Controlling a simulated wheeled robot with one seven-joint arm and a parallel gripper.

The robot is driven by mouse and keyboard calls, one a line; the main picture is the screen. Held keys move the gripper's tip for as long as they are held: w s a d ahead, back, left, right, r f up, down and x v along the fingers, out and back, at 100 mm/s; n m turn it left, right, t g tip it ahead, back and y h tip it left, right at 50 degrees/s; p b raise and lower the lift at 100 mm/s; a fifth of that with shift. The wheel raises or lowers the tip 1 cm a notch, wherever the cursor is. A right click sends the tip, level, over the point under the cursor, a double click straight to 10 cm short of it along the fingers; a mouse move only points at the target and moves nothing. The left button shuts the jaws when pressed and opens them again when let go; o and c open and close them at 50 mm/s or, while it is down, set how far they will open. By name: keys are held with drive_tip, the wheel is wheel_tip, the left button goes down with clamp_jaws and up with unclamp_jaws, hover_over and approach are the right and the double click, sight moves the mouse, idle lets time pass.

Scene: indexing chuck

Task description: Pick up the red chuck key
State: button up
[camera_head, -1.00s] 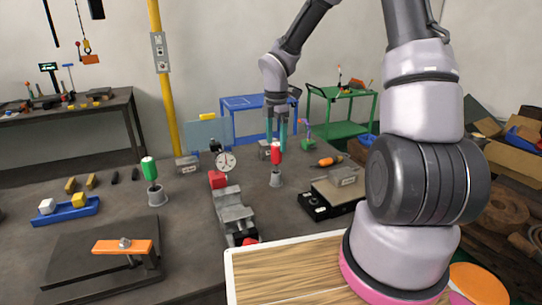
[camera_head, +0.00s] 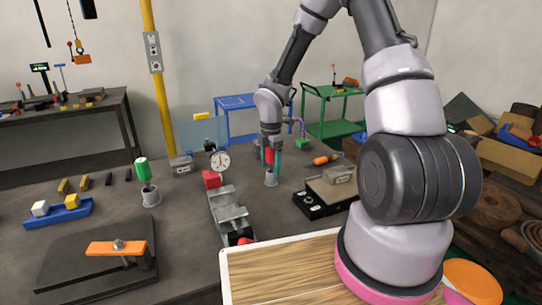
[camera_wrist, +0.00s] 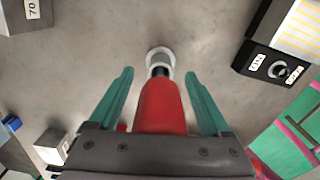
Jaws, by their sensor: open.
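The red chuck key (camera_head: 269,156) stands upright in a small grey holder (camera_head: 271,179) on the dark bench, right of the dial gauge. In the wrist view the red handle of the key (camera_wrist: 162,106) lies between the two teal fingers of my gripper (camera_wrist: 158,95), with the round holder (camera_wrist: 160,58) beyond it. My gripper also shows in the head view (camera_head: 270,160), down around the key handle. The fingers are open, with a gap on each side of the handle. Part of the handle is hidden by the gripper body.
A green-handled key (camera_head: 142,170) stands in its own holder to the left. A dial gauge (camera_head: 219,160) and grey vise (camera_head: 229,212) are left of the red key. A black control box (camera_head: 318,205) and an orange-handled tool (camera_head: 325,160) lie to the right.

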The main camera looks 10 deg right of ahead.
clamp_jaws()
drive_tip(key=shift+r, duration=0.1)
